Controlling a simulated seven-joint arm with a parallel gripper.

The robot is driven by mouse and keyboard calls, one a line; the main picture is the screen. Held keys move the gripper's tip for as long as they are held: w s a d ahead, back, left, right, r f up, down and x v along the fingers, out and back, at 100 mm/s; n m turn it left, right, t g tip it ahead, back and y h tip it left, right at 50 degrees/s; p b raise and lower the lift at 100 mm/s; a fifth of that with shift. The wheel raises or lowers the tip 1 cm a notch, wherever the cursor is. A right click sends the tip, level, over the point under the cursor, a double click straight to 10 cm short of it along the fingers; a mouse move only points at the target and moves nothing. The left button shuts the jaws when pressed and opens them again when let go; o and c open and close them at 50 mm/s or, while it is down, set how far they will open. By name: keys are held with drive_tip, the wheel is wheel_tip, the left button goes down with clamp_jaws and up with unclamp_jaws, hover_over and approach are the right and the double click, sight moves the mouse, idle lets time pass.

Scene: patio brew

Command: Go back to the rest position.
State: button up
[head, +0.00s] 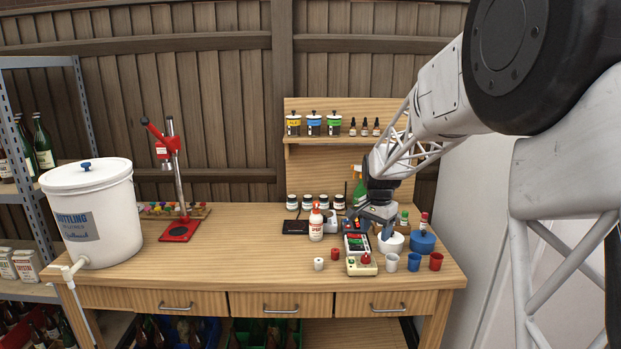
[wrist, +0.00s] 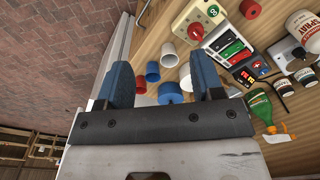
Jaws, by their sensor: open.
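My gripper (head: 376,228) hangs over the right part of the wooden workbench (head: 235,240), pointing down, near the white bowl (head: 391,242). In the wrist view my gripper (wrist: 163,72) has its two blue fingers wide apart. Nothing is clamped between them. Past and between the fingers, below them, show a white cup (wrist: 169,55), a blue cup (wrist: 152,72), a red cup (wrist: 140,87) and a blue round piece (wrist: 170,92). The bowl is partly hidden by a finger in the wrist view. No marker of the rest position shows.
A cream box with a red knob (head: 362,265) stands at the front, a white spray bottle (head: 316,226) left of it. Small bottles and a shelf (head: 300,140) stand behind. A white bucket (head: 92,215) and red capper (head: 179,230) are left. The middle bench is clear.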

drive_tip(key=s+r+n+t, duration=0.15)
drive_tip(key=s+r, duration=0.25)
drive_tip(key=s, duration=0.8)
drive_tip(key=s+r+n+g, duration=0.1)
drive_tip(key=s+r+n, duration=0.3)
drive_tip(key=s, duration=0.8)
drive_tip(key=s+f+n+t, duration=0.1)
drive_tip(key=s+f+n, duration=0.1)
drive_tip(key=s, duration=2.1)
drive_tip(key=shift+s+a+f+n, duration=0.15)
drive_tip(key=shift+s+f+n, duration=0.15)
drive_tip(key=shift+n, duration=0.25)
drive_tip(key=shift+r+t, duration=0.1)
drive_tip(key=shift+t, duration=0.15)
drive_tip(key=shift+c, duration=0.4)
